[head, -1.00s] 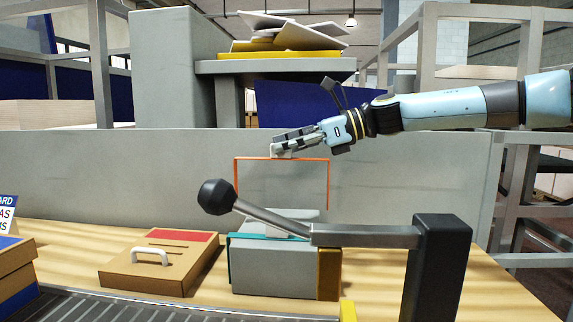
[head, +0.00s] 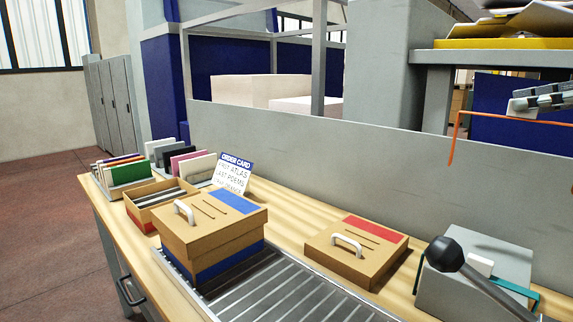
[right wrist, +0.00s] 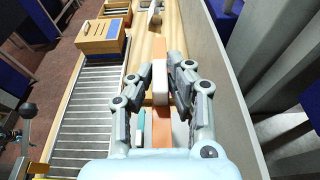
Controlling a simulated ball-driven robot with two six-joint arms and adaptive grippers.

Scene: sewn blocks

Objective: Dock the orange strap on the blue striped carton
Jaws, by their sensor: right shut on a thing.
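The blue striped carton (head: 200,240) is a brown box with a blue patch on its lid, a white handle and a blue band round its base. It stands upright at the head of the roller conveyor, and also shows at upper left in the right wrist view (right wrist: 98,40). My right gripper (head: 548,100), partly cut off at the right edge, is shut on the orange strap (head: 452,140). The strap hangs level as an open frame, its legs pointing down, well right of the carton. In the right wrist view the strap (right wrist: 161,48) passes between the fingers (right wrist: 172,88).
A grey box with a teal strap (head: 480,262) and a black-knobbed lever (head: 444,254) stand at lower right. The roller conveyor (head: 270,290) runs along the front. An order card (head: 234,172) and book trays are behind the carton.

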